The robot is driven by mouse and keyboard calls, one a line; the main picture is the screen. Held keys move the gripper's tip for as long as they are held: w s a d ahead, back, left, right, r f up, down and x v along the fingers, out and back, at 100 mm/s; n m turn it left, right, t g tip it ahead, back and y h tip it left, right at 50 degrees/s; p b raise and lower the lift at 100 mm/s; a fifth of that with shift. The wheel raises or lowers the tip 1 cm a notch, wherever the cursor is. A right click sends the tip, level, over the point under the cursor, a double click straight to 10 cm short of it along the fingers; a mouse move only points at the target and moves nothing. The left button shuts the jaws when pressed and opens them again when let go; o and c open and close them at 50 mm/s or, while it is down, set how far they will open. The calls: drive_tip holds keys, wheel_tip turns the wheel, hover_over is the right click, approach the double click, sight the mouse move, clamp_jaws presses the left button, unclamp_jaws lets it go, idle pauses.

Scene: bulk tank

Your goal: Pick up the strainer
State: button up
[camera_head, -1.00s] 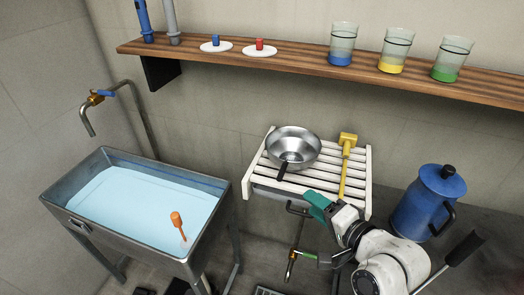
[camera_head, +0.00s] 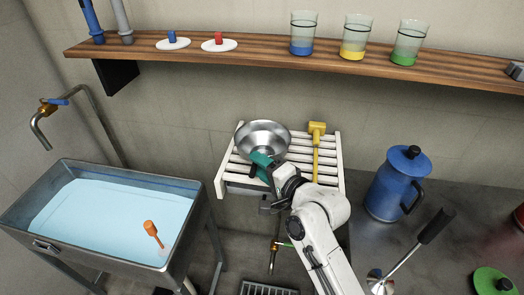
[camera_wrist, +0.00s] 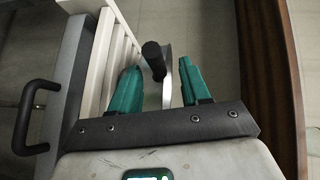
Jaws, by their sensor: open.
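The strainer (camera_head: 264,138) is a shiny metal bowl with a black handle, sitting on a white slatted rack (camera_head: 222,178). My gripper (camera_head: 260,165) has teal fingers and is at the bowl's near side, where it hides the handle in the head view. In the wrist view my gripper (camera_wrist: 159,78) is open, and the strainer's black handle (camera_wrist: 153,56) shows between the two fingers. A thin strip of the metal bowl shows beside the handle. I cannot tell whether a finger touches the handle.
A yellow mallet-like tool (camera_head: 316,150) lies on the rack right of the strainer. A wooden shelf (camera_head: 270,52) with glasses runs above. A water-filled tank (camera_head: 30,240) stands left with an orange-handled tool (camera_head: 152,232). A blue jug (camera_head: 394,185) stands on the right counter.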

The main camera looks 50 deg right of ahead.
drive_tip(key=shift+w+d+f, duration=0.1)
drive_tip(key=shift+w+f, duration=0.05)
drive_tip(key=shift+w, duration=0.5)
drive_tip(key=shift+w+f, duration=0.1)
drive_tip(key=shift+w, duration=0.55)
drive_tip(key=shift+c, duration=0.3)
clamp_jaws()
